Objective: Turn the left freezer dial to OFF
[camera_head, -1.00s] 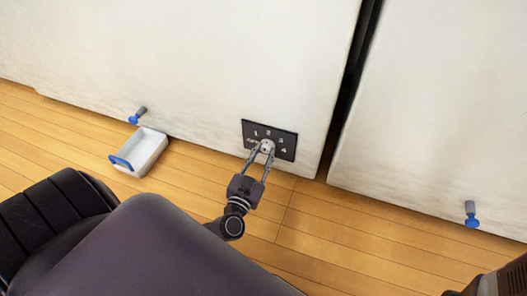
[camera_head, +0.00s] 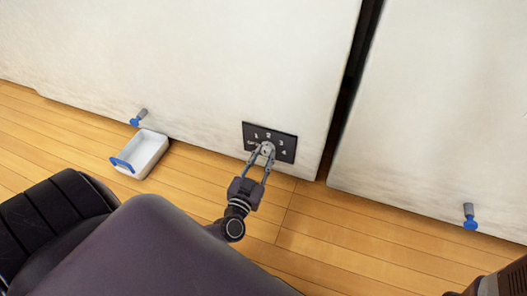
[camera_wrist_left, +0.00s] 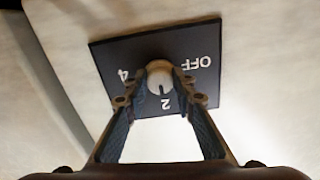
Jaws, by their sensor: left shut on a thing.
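The left freezer dial is a pale round knob (camera_head: 267,148) on a black panel (camera_head: 284,136), low on the left white freezer. White labels 1, 2, 3, 4 and OFF ring the knob. My left gripper (camera_head: 264,157) reaches up to it, its two fingers shut on the knob. In the left wrist view the knob (camera_wrist_left: 159,75) sits between the fingertips (camera_wrist_left: 160,88), with OFF to the right, 4 to the left and 2 below. A dark mark on the knob points down towards the 2 there; the fingers hide some labels.
A white tray with a blue handle (camera_head: 151,149) lies on the wooden floor at left. A grey and blue fitting (camera_head: 138,118) is on the left freezer; another (camera_head: 469,216) is on the right freezer (camera_head: 432,150). A dark gap separates the freezers.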

